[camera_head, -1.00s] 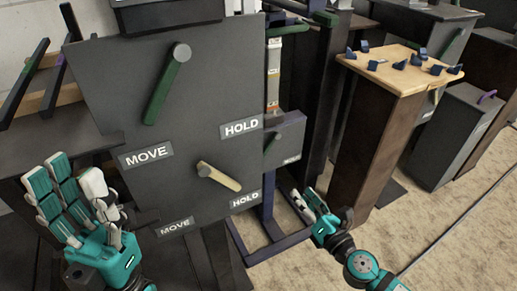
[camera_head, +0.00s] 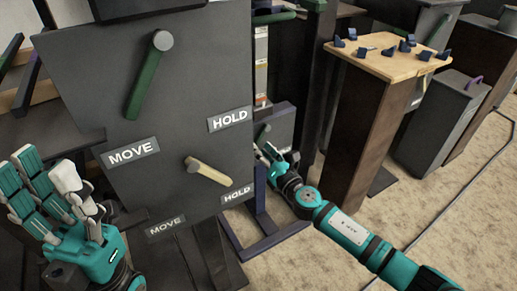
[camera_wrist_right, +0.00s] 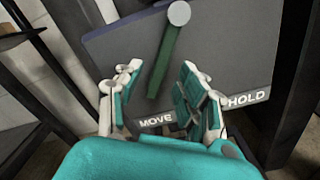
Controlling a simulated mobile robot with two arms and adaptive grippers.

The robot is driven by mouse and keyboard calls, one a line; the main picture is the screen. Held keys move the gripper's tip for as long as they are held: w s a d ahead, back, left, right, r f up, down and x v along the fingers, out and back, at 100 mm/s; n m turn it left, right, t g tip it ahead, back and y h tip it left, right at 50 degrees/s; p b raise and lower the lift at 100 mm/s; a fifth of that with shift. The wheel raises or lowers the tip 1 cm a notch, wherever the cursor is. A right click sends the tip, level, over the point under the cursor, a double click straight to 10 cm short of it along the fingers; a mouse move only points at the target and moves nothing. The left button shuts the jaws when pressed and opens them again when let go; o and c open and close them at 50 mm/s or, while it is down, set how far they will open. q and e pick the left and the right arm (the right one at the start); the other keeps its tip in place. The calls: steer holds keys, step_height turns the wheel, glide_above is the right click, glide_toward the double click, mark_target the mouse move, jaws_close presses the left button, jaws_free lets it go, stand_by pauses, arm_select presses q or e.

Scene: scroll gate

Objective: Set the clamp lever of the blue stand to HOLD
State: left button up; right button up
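The blue stand (camera_head: 262,228) is partly hidden behind a large grey panel. Its grey clamp box (camera_head: 283,122) carries a green clamp lever (camera_head: 263,134). In the right wrist view the lever (camera_wrist_right: 165,60) hangs from a round pivot and slants down-left toward the MOVE label (camera_wrist_right: 156,120). The HOLD label (camera_wrist_right: 248,99) is at the lower right. My right gripper (camera_head: 267,150) is at the box. In the wrist view my right gripper (camera_wrist_right: 157,90) is open, with fingers on both sides of the lever's lower end; I cannot tell contact. My left gripper (camera_head: 42,185) is open and empty.
The large grey panel (camera_head: 205,75) stands close in front, with a bigger green lever (camera_head: 150,80) and a cream lever (camera_head: 208,171). A brown pedestal (camera_head: 370,130) with small blue pieces is to the right.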

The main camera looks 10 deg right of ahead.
steer(key=shift+x, duration=1.1)
jaws_close()
